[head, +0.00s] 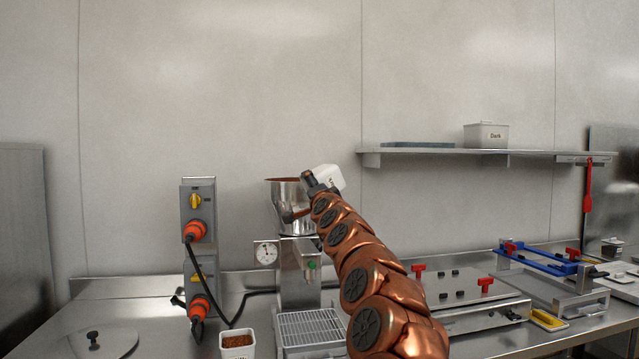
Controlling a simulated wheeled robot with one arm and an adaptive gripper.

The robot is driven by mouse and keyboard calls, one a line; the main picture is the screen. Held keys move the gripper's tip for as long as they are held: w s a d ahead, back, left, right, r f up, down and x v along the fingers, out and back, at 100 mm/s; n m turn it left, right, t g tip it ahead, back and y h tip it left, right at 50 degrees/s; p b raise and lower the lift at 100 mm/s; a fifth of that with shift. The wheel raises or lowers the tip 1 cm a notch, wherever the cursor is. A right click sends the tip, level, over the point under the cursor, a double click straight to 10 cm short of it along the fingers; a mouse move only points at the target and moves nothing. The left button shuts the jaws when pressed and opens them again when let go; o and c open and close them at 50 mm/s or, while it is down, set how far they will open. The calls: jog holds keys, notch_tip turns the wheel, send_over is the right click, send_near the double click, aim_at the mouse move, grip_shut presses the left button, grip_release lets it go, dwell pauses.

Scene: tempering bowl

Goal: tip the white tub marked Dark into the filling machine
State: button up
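The filling machine (299,265) stands at the centre, with a steel hopper (286,206) on top. Brown shows along the hopper's rim. My gripper (319,183) is at the hopper's upper right, shut on a small white tub (329,176). This tub is tilted beside and slightly above the hopper's right rim. Its marking is too small to read, and its contents are hidden.
The wall shelf (440,152) also holds a flat grey slab. A white tub of brown bits (237,345) stands at the front beside the machine's grid tray (310,328). Switch boxes (198,212) with orange plugs stand left. A steel plate with red clamps (470,295) lies right.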

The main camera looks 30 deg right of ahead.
jog(key=shift+w+a+f+p, duration=0.7)
jog(key=shift+a+p, duration=0.2)
jog(key=shift+p, duration=0.1)
